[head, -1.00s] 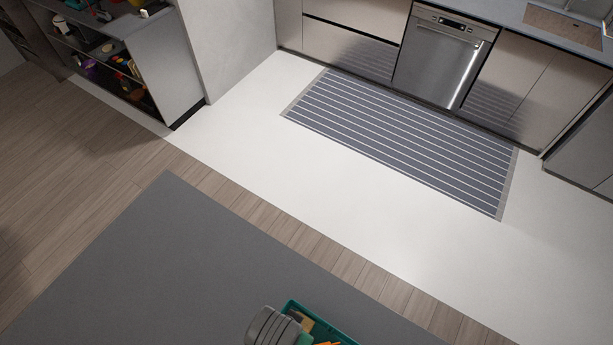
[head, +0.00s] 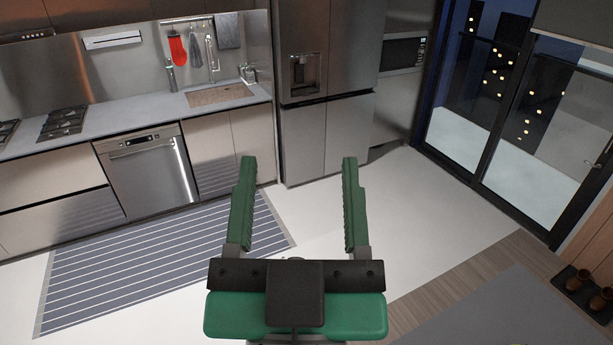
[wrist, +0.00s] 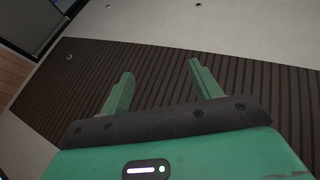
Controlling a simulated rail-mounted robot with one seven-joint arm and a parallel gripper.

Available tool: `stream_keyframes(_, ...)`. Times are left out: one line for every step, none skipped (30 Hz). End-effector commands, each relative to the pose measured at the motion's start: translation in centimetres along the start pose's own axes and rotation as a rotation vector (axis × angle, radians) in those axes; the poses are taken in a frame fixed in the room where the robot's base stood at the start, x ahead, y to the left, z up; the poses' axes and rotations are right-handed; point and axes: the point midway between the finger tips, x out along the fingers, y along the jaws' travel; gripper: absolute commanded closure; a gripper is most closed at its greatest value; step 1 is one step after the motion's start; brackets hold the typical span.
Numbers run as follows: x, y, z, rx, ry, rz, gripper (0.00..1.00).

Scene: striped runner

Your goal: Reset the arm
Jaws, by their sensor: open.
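My gripper (head: 297,205) is raised in the middle of the head view, its two green fingers wide apart with nothing between them. In the wrist view my gripper (wrist: 158,85) also shows open and empty, against a dark ribbed strip (wrist: 240,85) and pale surfaces. The gripper touches nothing that I can see.
The striped runner (head: 150,255) lies on the white floor before the dishwasher (head: 148,175) and counter (head: 100,128). A steel fridge (head: 328,130) stands behind my gripper. Glass doors (head: 510,110) are at right. Brown shoes (head: 578,280) sit at the right edge. The floor between is clear.

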Motion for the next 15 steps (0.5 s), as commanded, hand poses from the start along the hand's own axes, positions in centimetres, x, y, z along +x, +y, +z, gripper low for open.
stream_keyframes(-0.1,0.8,-2.4,-0.012,0.066,0.016,0.37)
stream_keyframes(-0.1,1.2,-3.3,-0.017,0.093,0.023,0.37)
stream_keyframes(-0.2,1.5,-4.3,-0.022,0.121,0.028,0.37)
stream_keyframes(-0.3,1.6,-4.8,-0.025,0.135,0.031,0.37)
stream_keyframes(-0.3,1.7,-5.1,-0.026,0.143,0.033,0.37)
stream_keyframes(-0.4,1.7,-5.3,-0.027,0.148,0.034,0.37)
stream_keyframes(-0.4,1.7,-5.3,-0.027,0.149,0.034,0.37)
stream_keyframes(-0.4,1.7,-5.2,-0.027,0.148,0.033,0.37)
stream_keyframes(-0.4,1.7,-5.2,-0.027,0.146,0.033,0.37)
stream_keyframes(-0.3,1.7,-5.2,-0.027,0.146,0.033,0.37)
stream_keyframes(-0.3,1.7,-5.2,-0.027,0.145,0.033,0.37)
stream_keyframes(-0.3,1.7,-5.1,-0.026,0.145,0.033,0.37)
stream_keyframes(-0.2,1.7,-5.4,-0.026,0.144,0.032,0.37)
stream_keyframes(0.1,1.6,-5.9,-0.024,0.144,0.032,0.37)
stream_keyframes(0.5,1.6,-6.7,-0.022,0.144,0.031,0.37)
